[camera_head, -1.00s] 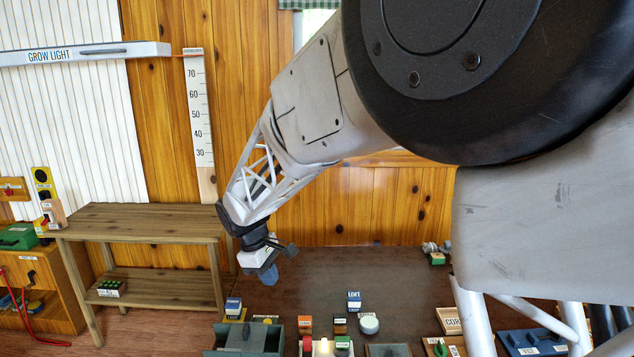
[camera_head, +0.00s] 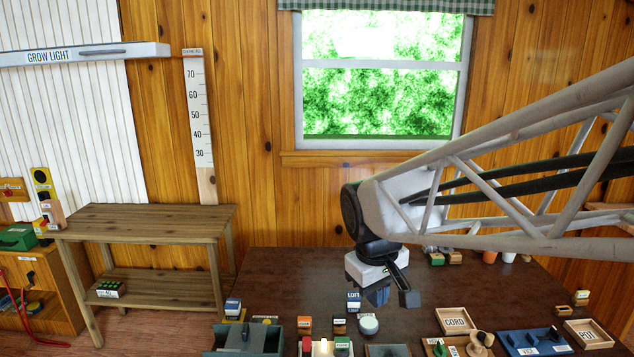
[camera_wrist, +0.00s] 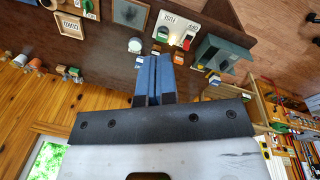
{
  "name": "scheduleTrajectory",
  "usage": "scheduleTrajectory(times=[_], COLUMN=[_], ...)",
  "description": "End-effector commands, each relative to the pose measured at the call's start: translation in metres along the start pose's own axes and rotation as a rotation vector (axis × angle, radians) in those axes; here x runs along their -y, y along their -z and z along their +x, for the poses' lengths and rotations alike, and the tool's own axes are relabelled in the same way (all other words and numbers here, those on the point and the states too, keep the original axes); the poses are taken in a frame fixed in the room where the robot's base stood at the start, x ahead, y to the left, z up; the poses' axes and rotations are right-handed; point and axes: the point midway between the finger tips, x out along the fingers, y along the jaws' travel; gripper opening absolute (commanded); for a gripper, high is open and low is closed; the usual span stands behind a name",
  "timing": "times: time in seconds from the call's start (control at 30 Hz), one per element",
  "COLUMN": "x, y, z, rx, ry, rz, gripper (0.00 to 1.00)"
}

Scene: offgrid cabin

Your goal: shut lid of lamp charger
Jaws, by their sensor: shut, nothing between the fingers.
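A grey-green box (camera_head: 222,342) stands at the front edge of the dark table, cut off by the bottom of the head view. It also shows in the wrist view (camera_wrist: 228,52), right of my fingers. A grey block seems to stand in it. No readable label marks it as the lamp charger, and I cannot tell how its lid stands. My gripper (camera_head: 378,296) hangs over the middle of the table, right of and behind the box and apart from it. In the wrist view its blue fingers (camera_wrist: 159,62) are together with nothing between them.
A small blue-and-white LOFT block (camera_head: 354,301) and a round white-topped item (camera_head: 369,324) stand near my gripper. A panel with a lit button (camera_head: 320,347) is right of the box. Trays marked CORD (camera_head: 455,321) and POT (camera_head: 589,334) lie right. The table's back left is clear.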

Motion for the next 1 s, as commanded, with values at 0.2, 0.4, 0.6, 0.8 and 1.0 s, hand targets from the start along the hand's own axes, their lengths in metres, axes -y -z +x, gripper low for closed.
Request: scheduleTrajectory(times=[0.2, 0.4, 0.6, 0.8, 1.0], x=[-0.006, -0.005, 0.0, 0.004, 0.005], y=[-0.059, -0.11, -0.152, -0.173, -0.178], z=[-0.006, -0.005, 0.0, 0.004, 0.005], rx=[-0.047, -0.09, -0.127, -0.149, -0.153], ry=[0.01, 0.019, 0.028, 0.034, 0.036], rz=[0.161, 0.307, 0.435, 0.508, 0.522], gripper=[0.0, 0.0, 0.0, 0.0, 0.0])
